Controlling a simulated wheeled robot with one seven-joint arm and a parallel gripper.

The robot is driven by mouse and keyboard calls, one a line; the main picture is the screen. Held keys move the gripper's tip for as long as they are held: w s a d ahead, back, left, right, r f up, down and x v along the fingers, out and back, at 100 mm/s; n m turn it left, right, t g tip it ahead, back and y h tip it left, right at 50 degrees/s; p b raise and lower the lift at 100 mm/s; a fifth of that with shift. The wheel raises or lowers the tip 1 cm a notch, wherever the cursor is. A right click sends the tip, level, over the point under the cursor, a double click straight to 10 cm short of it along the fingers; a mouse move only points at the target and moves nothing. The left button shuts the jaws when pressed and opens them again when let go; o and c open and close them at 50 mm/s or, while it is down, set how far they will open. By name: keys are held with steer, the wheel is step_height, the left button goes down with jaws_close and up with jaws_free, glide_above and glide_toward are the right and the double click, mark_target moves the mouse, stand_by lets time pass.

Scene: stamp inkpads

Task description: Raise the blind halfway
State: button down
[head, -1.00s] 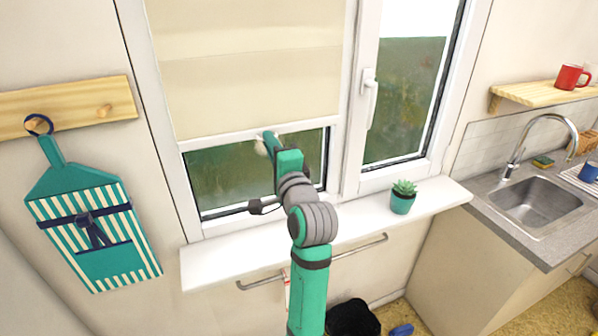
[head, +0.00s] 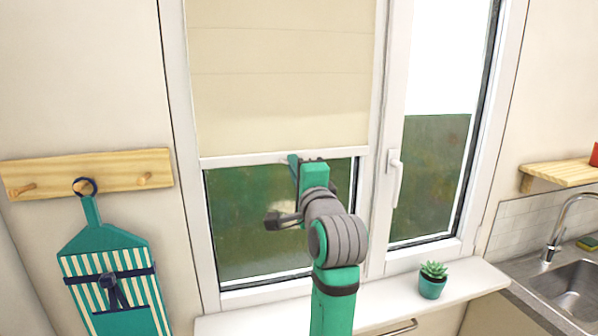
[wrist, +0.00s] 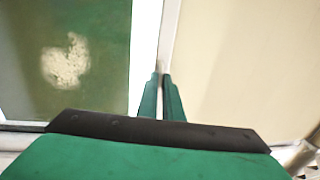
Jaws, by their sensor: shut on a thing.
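The beige blind (head: 280,80) hangs in the left window pane, with its white bottom bar (head: 235,160) level and a little above the window handle. Green outside shows through bare glass below it. My gripper (head: 292,160) is at the bar, right of its middle. In the wrist view the two green fingertips (wrist: 160,72) are close together on the pale bar (wrist: 172,30), with the blind (wrist: 240,70) to the right and glass to the left. The gripper is shut on the bar. The blind's top is out of view.
The white window handle (head: 395,178) is on the frame to the right. A potted succulent (head: 432,280) stands on the white sill (head: 470,285). A teal apron (head: 110,275) hangs from a wooden peg rail (head: 120,170) at left. The sink (head: 575,290) is at right.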

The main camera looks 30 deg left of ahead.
steer(key=c, duration=1.9)
jaws_free()
steer(key=shift+d, duration=0.1)
steer(key=v, duration=1)
steer(key=shift+s+d+f, duration=0.15)
steer(key=shift+s+d, duration=0.05)
steer(key=shift+s, duration=0.1)
